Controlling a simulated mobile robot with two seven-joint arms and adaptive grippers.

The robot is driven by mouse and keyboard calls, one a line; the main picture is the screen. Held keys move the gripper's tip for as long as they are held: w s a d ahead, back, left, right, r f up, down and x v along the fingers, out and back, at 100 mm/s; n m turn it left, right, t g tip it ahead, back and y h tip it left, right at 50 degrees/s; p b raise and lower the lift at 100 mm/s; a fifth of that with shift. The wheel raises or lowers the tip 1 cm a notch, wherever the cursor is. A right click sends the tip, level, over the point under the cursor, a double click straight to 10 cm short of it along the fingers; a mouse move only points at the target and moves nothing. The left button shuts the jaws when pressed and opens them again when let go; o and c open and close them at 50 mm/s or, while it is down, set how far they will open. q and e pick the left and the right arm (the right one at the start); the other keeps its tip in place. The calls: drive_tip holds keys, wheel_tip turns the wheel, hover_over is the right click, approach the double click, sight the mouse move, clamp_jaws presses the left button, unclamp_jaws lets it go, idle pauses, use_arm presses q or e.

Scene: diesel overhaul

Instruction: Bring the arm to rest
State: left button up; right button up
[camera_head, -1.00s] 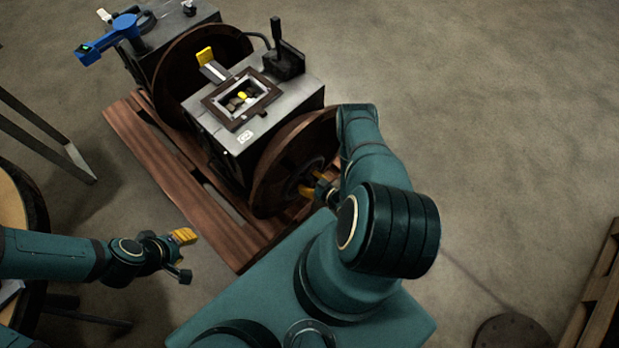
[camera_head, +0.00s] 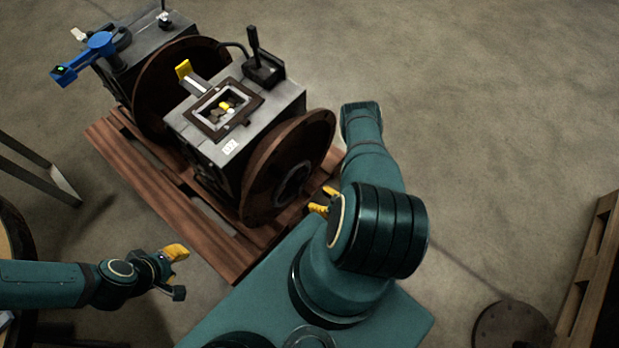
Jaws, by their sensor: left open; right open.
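My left gripper (camera_head: 174,270) is at the lower left, open and empty, with yellow finger pads. It hangs over the floor, apart from the pallet. My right gripper (camera_head: 325,201) is open near the right wheel-like disc of the machine. It is partly hidden behind my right arm (camera_head: 370,190), which is folded in front of my base. I cannot tell whether it touches anything.
The grey machine (camera_head: 262,112) with brown discs (camera_head: 300,150) stands on a reddish wooden pallet (camera_head: 150,185). Its open hatch (camera_head: 208,122) shows small pieces inside. A blue tool (camera_head: 88,56) lies on top at the back. Another pallet (camera_head: 597,250) is at right. Floor at upper right is clear.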

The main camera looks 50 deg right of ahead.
sight(301, 186)
drive_tip(key=shift+v, duration=0.75)
drive_tip(key=shift+w, duration=0.15)
drive_tip(key=w+g, duration=0.1)
drive_tip(key=w, duration=0.1)
drive_tip(key=w+r, duration=0.1)
drive_tip(key=w+g, duration=0.1)
drive_tip(key=w, duration=0.1)
drive_tip(key=shift+w+a+r+m+g+h, duration=0.2)
drive_tip(key=shift+w+a+m+g+h, duration=0.1)
drive_tip(key=shift+a+m, duration=0.1)
drive_tip(key=w+a+r+g, duration=0.1)
drive_tip(key=a+r, duration=0.1)
drive_tip(key=w+a+r+m+g, duration=0.1)
drive_tip(key=w+a+g, duration=0.1)
drive_tip(key=shift+w+a+r, duration=0.2)
drive_tip(key=shift+w+r, duration=0.15)
drive_tip(key=s+a+r+m+g+y, duration=0.1)
drive_tip(key=s+a+r+g+y, duration=0.2)
drive_tip(key=a+r, duration=0.45)
drive_tip(key=s+a+r+m+g, duration=0.1)
drive_tip(key=s+a+r+g, duration=0.2)
drive_tip(key=a+r+g, duration=0.35)
drive_tip(key=w+a+r+n+t, duration=0.2)
drive_tip(key=w+a+r+t, duration=0.1)
drive_tip(key=w+a+r, duration=0.1)
drive_tip(key=shift+w+r, duration=0.65)
drive_tip(key=shift+w, duration=0.05)
drive_tip(key=shift+d+t, duration=0.1)
drive_tip(key=shift+t, duration=0.15)
